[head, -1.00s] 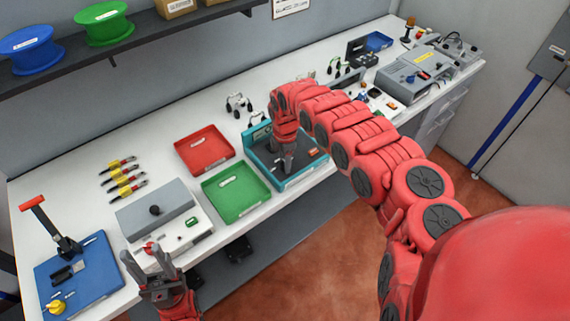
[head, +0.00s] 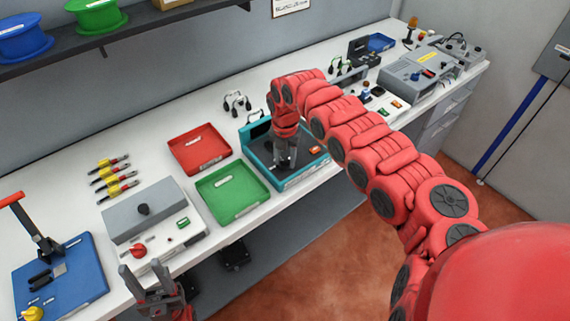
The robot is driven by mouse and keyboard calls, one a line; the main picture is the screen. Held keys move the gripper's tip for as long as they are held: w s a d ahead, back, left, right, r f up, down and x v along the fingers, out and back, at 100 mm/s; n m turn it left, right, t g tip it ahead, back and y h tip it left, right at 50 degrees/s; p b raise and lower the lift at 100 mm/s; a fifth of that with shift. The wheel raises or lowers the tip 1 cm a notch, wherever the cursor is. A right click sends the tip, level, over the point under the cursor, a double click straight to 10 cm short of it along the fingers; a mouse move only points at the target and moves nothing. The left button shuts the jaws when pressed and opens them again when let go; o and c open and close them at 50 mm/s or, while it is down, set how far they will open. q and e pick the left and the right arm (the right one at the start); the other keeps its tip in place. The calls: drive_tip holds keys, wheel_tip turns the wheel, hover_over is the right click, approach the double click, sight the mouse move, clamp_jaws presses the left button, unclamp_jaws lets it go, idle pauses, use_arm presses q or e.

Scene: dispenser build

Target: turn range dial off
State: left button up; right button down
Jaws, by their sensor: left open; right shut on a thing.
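My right gripper (head: 284,162) points down into the teal-walled tray (head: 306,180) with a dark floor, near the bench's middle. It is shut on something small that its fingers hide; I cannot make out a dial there. My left gripper (head: 152,276) is open and empty at the bench's front edge. It is just in front of the grey-and-white box, apart from that box's red knob (head: 138,250). A yellow knob (head: 33,313) sits on the blue base at the far left. I cannot tell from markings which control is the range dial.
A red tray (head: 201,165) and a green tray (head: 250,205) lie left of the teal tray. Several yellow-handled tools (head: 118,180) lie behind the grey box (head: 140,222). Grey instruments (head: 412,78) stand at the far right. My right arm crosses above the bench.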

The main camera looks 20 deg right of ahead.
drive_tip(key=shift+n+b, duration=1)
drive_tip(key=shift+n, duration=0.1)
drive_tip(key=shift+c, duration=2.2)
unclamp_jaws()
wheel_tip(320, 180, up, 12)
drive_tip(key=b, duration=0.3)
wheel_tip(320, 180, up, 6)
drive_tip(key=f+p, duration=0.1)
drive_tip(key=p, duration=0.1)
hover_over(285, 159)
drive_tip(key=shift+s+r, duration=0.2)
drive_tip(key=shift+r, duration=0.05)
drive_tip(key=shift+f, duration=0.1)
